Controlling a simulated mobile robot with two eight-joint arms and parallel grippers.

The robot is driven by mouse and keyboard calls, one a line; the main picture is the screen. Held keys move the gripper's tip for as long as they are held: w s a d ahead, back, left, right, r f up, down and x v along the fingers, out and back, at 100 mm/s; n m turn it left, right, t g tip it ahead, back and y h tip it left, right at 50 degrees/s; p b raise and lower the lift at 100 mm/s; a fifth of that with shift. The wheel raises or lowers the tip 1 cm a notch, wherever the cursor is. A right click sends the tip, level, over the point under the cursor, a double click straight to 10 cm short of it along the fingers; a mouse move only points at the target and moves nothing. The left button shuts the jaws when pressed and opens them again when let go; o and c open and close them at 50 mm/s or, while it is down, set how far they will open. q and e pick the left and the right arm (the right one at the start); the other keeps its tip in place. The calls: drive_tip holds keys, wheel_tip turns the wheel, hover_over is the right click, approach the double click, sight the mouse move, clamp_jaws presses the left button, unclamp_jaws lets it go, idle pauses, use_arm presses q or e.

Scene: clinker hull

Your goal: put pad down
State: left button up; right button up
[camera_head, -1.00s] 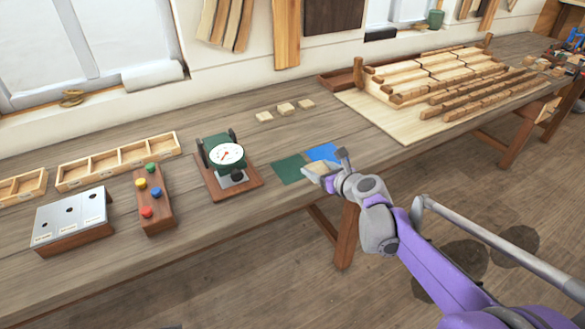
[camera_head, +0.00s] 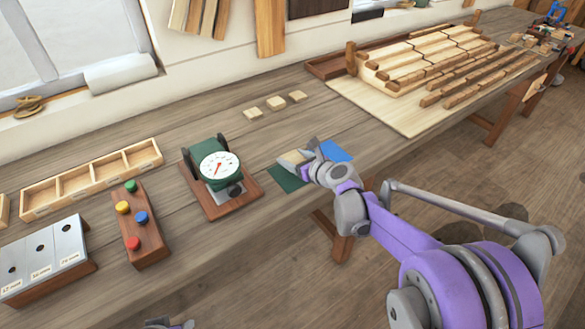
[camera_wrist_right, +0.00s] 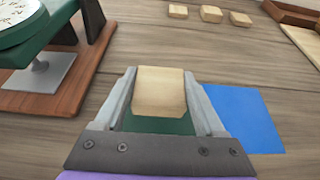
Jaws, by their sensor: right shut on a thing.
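My right gripper (camera_head: 303,160) is shut on a pale wooden pad (camera_head: 292,158) over the green square (camera_head: 286,178) on the bench. In the right wrist view the pad (camera_wrist_right: 159,92) sits between the two fingers, with part of the green square (camera_wrist_right: 158,125) showing below it. I cannot tell whether the pad touches the square. A blue square (camera_head: 334,151) lies just right of the green one, partly behind the gripper. A small grey and purple part at the bottom edge looks like my left gripper (camera_head: 166,324); its fingers are not clear.
A dial gauge (camera_head: 218,168) on a wooden base stands close left of the green square. Three small pale blocks (camera_head: 276,103) lie behind. A board with stepped planks (camera_head: 430,65) is at the back right. A button block (camera_head: 138,227) and divided tray (camera_head: 92,179) are left.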

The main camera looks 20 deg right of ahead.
drive_tip(key=shift+f, duration=2.1)
drive_tip(key=shift+f, duration=0.1)
drive_tip(key=o, duration=1.3)
drive_tip(key=shift+w, duration=0.1)
